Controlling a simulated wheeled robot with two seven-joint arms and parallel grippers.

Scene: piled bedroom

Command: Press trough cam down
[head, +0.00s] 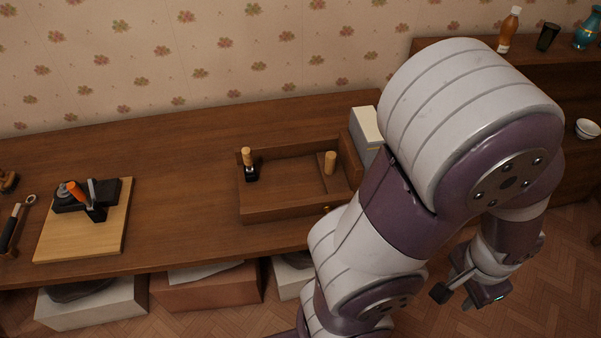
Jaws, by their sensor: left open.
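A wooden trough (285,213) sits on the wooden bench top, its right end partly behind my arm. At its left end a black-based lever with a light wooden handle (247,157) stands upright; it looks like the trough cam. A second light wooden knob (330,162) stands by a divider at the trough's right end. My left gripper (455,298) is open and empty, low at the right, beyond the bench's right end and well apart from the trough. My right gripper is not in view.
A light board (80,239) at left carries a black clamp with an orange handle (77,192). A white box (366,126) stands behind my arm. Boxes (207,290) sit underneath. The bench between board and trough is clear.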

